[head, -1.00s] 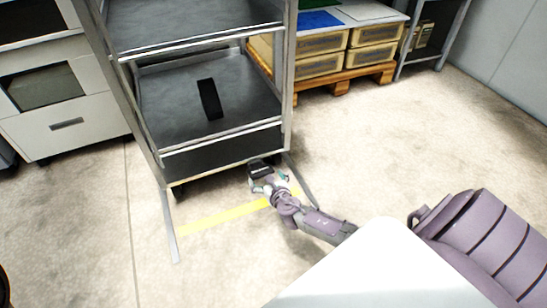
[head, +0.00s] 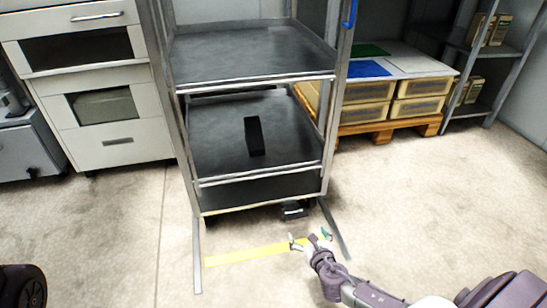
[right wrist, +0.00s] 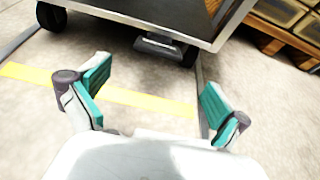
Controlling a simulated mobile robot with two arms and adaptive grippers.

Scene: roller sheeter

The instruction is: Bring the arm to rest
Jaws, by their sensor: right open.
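My right gripper (head: 310,239) is open and empty, low over the floor in front of the metal rack. In the right wrist view its two teal-padded fingers (right wrist: 155,88) stand wide apart with bare floor and yellow tape between them. The black pedal-like part (head: 294,210) under the rack's front edge is beyond the fingers and apart from them; it also shows in the right wrist view (right wrist: 160,45). My left gripper is not in view.
The metal rack (head: 262,182) stands ahead, with a black block (head: 254,136) on its lower shelf. Yellow tape (head: 245,254) lies between its floor rails (head: 197,262). White cabinets (head: 118,140) stand left, and bins (head: 365,112) on a pallet (head: 390,130) right. Floor at right is clear.

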